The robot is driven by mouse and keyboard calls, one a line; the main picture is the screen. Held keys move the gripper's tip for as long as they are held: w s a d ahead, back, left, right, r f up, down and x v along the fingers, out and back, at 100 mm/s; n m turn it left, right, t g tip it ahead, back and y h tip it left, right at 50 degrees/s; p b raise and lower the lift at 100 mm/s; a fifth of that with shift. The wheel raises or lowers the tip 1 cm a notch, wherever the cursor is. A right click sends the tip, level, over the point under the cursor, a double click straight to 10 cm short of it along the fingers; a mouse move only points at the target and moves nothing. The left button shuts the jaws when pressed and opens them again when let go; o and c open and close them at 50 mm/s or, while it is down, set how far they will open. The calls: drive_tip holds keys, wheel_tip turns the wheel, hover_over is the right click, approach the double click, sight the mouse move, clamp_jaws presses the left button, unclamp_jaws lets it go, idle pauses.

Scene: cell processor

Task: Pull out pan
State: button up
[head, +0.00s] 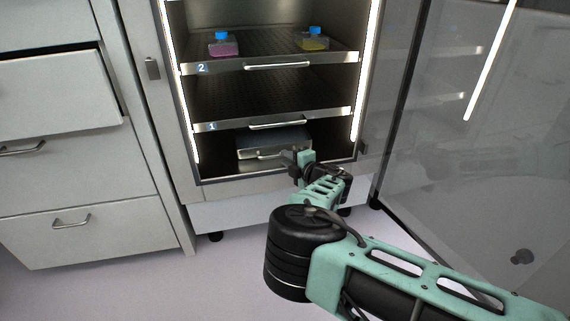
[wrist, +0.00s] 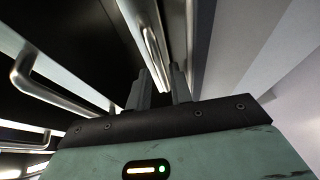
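The pan (head: 262,138), a grey metal box with a handle (head: 272,154) on its front, sits on the floor of the cabinet beneath shelf 1. My gripper (head: 301,157) is at the right part of the pan's front, by the handle, and hides some of that front. In the wrist view the two fingers (wrist: 162,88) stand apart with a gap between them. A shiny metal bar (wrist: 150,45), which looks like the pan's handle, runs towards this gap. I cannot tell whether the fingers touch it.
Shelf 1 (head: 215,125) and shelf 2 (head: 225,67), each with a front handle, are above. Shelf 2 carries a pink bottle (head: 222,47) and a yellow bottle (head: 314,41). The open glass door (head: 450,150) stands at right; drawers (head: 100,230) stand at left.

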drive_tip(key=shift+x, duration=0.85)
drive_tip(key=shift+c, duration=0.3)
clamp_jaws()
drive_tip(key=shift+s+d+r+p, duration=0.1)
drive_tip(key=shift+s+p, duration=0.2)
drive_tip(key=shift+s, duration=0.15)
drive_tip(key=s+d+p, duration=0.3)
drive_tip(key=s+p, duration=0.4)
drive_tip(key=s, duration=0.5)
drive_tip(key=s+d+p, duration=0.4)
drive_tip(key=s+p, duration=0.3)
drive_tip(key=s, duration=0.5)
drive_tip(key=shift+s, duration=0.15)
drive_tip(key=shift+o, duration=0.3)
unclamp_jaws()
